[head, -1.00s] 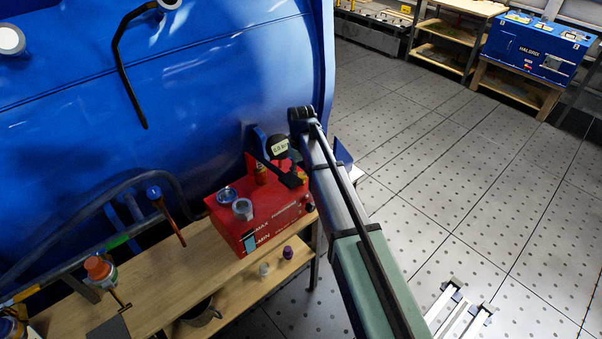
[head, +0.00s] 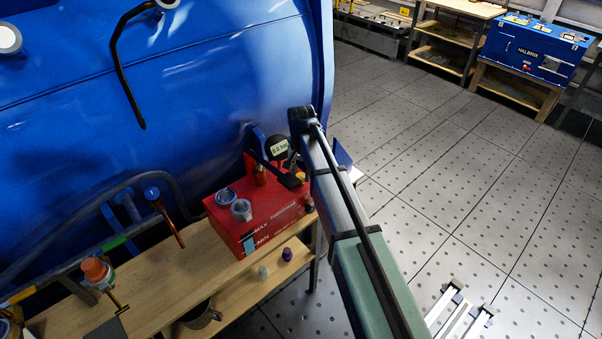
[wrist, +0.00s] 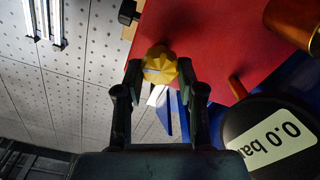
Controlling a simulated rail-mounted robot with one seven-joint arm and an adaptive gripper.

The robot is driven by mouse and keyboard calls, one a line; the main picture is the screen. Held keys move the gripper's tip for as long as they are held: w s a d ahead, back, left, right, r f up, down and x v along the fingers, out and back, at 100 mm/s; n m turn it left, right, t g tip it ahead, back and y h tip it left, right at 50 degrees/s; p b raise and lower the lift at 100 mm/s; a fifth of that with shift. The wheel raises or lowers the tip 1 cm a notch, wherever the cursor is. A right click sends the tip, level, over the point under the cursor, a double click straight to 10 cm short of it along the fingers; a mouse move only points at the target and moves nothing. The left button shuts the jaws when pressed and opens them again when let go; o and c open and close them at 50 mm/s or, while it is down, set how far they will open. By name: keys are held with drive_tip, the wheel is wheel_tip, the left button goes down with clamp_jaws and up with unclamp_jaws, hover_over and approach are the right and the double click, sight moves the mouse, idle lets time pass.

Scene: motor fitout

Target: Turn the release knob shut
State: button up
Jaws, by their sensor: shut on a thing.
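The release knob is a yellow, ridged knob (wrist: 161,63) at the edge of the red pump box (wrist: 205,35), seen in the wrist view. My gripper (wrist: 161,76) is shut on the knob, with one dark finger on each side of it. In the head view the red box (head: 247,228) stands on the wooden bench, and my arm reaches its back right corner. Only a bit of yellow shows there beside the dark fingers. A round black gauge (head: 278,149) reads 0.0 bar, and it also shows close by in the wrist view (wrist: 280,140).
A large blue tank (head: 220,80) rises behind the box. A brass fitting (wrist: 290,22) stands near the gauge. Two grey-blue caps (head: 241,210) sit on the box. The wooden bench (head: 165,270) extends left; open tiled floor (head: 430,150) lies to the right.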

sight(302, 175)
drive_tip(key=shift+s+m, duration=0.1)
drive_tip(key=shift+m, duration=1.1)
drive_tip(key=o, duration=1.1)
drive_tip(key=shift+f, duration=0.1)
drive_tip(key=shift+o, duration=0.2)
wheel_tip(302, 175, up, 12)
